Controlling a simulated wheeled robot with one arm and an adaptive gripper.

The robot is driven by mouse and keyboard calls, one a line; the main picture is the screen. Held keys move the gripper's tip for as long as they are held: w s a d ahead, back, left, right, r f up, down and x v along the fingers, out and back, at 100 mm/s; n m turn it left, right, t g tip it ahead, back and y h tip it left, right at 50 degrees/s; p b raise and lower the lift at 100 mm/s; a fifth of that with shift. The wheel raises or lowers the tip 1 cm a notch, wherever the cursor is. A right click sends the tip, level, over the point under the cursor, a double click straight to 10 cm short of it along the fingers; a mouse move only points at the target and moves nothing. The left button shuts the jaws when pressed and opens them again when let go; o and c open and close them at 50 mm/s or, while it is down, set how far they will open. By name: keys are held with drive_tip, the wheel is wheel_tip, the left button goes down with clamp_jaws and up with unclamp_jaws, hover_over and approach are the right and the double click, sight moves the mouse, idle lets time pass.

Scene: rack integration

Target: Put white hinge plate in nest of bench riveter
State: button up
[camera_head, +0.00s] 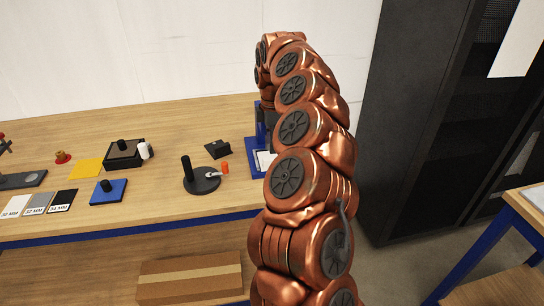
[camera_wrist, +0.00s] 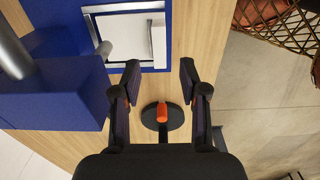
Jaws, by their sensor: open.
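The bench riveter is blue; in the head view its base (camera_head: 256,145) stands at the back right of the bench, partly behind my arm. In the wrist view its blue body (camera_wrist: 55,92) is at the left. A silver-edged square nest (camera_wrist: 92,28) lies in its blue plate at the top. A pale flat piece, probably the white hinge plate (camera_wrist: 125,28), appears inside the nest, with a brighter white part at its right. My gripper (camera_wrist: 160,72) is open and empty, its fingertips just short of the nest in the picture. The head view hides it behind my arm.
An orange-topped piece on a black base (camera_wrist: 162,112) shows between my fingers, lower in the wrist view. A round black fixture (camera_head: 201,183) with a post and a small dark block (camera_head: 217,149) stand left of the riveter. A dark cabinet (camera_head: 405,120) is at the right.

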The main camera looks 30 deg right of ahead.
drive_tip(key=s+a+r, duration=0.3)
drive_tip(key=a+r, duration=0.6)
drive_tip(key=a, duration=0.3)
drive_tip(key=s+a+r+m, duration=0.1)
drive_tip(key=s+a+m, duration=0.2)
drive_tip(key=s+a, duration=0.55)
drive_tip(key=s+a+f+m+g, duration=0.1)
drive_tip(key=s+f+m, duration=0.4)
drive_tip(key=s, duration=0.8)
drive_tip(key=s+a+f+m, duration=0.2)
drive_tip(key=s+f+m, duration=0.3)
drive_tip(key=s, duration=0.8)
drive_tip(key=shift+s+a+f+g, duration=0.2)
drive_tip(key=shift+a+g, duration=0.1)
drive_tip(key=shift+g, duration=0.1)
